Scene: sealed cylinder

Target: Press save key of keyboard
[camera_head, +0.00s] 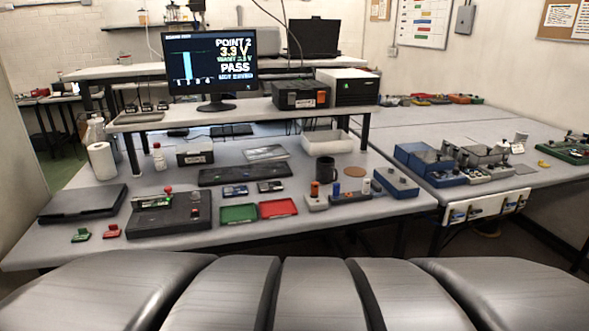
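A long black keyboard (250,176) lies flat on the grey workbench (110,188), below the raised shelf and near the middle of the bench. Its single keys are too small to tell apart, so I cannot pick out the save key. The monitor (211,68) on the shelf above is lit and shows "POINT 2", "3.3 V" and "PASS", with smaller lines I cannot read fully. My gripper is not in this view.
In front of the keyboard are a black test fixture (168,217) with a red knob, a green tray (239,213) and a red tray (278,208). Small devices (271,186) lie close to its front edge. A dark mug (326,169) stands to its right.

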